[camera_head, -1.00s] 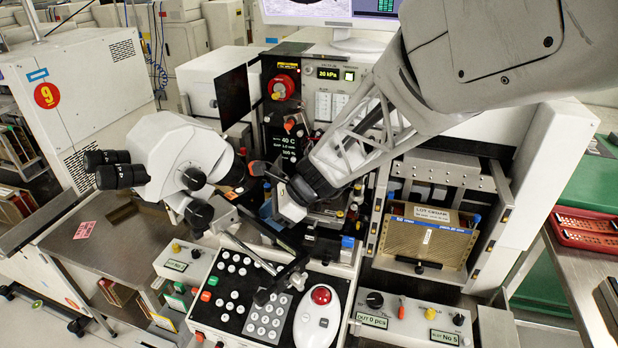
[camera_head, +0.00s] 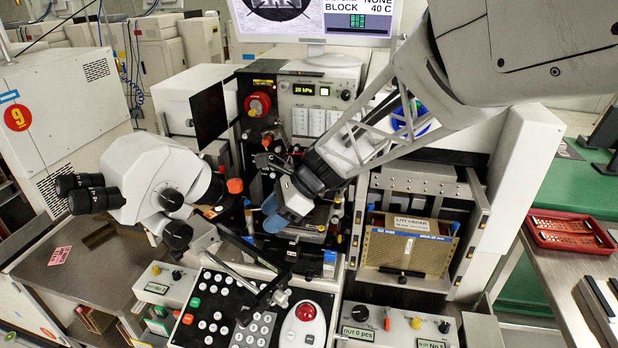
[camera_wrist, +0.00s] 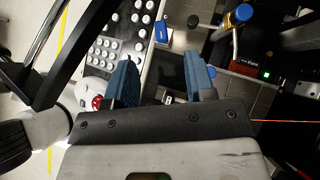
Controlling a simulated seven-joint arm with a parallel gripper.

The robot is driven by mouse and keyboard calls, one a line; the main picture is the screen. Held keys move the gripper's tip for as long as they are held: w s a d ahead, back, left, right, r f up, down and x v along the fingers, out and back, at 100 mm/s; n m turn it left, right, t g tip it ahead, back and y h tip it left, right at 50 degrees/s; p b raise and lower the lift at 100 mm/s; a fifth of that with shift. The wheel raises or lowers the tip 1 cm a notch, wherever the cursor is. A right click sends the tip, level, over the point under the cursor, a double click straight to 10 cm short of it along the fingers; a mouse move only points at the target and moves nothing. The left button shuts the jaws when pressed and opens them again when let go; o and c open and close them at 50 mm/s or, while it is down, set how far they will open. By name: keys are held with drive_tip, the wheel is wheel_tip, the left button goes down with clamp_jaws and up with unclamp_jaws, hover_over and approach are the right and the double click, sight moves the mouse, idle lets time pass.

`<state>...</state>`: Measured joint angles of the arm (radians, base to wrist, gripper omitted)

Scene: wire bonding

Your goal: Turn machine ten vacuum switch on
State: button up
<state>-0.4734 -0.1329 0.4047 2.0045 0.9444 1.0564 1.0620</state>
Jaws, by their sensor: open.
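The vacuum panel (camera_head: 317,112) of the machine stands at the back, below the monitor. Its small display (camera_head: 303,89) reads 20 kPa, beside a lit green-white indicator (camera_head: 324,91) and a dark knob (camera_head: 346,95). Which control is the vacuum switch I cannot tell at this size. My gripper (camera_head: 274,215) is in front of and below this panel, over the work area. In the wrist view its two blue ribbed fingers (camera_wrist: 164,78) stand apart with nothing between them.
A microscope (camera_head: 150,185) is at left of my gripper. A keypad console (camera_head: 235,318) with a red trackball (camera_head: 306,313) lies in front. A red emergency knob (camera_head: 257,104) sits left of the panel. A magazine (camera_head: 408,252) stands at right.

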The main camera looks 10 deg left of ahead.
drive_tip(key=shift+c, duration=0.7)
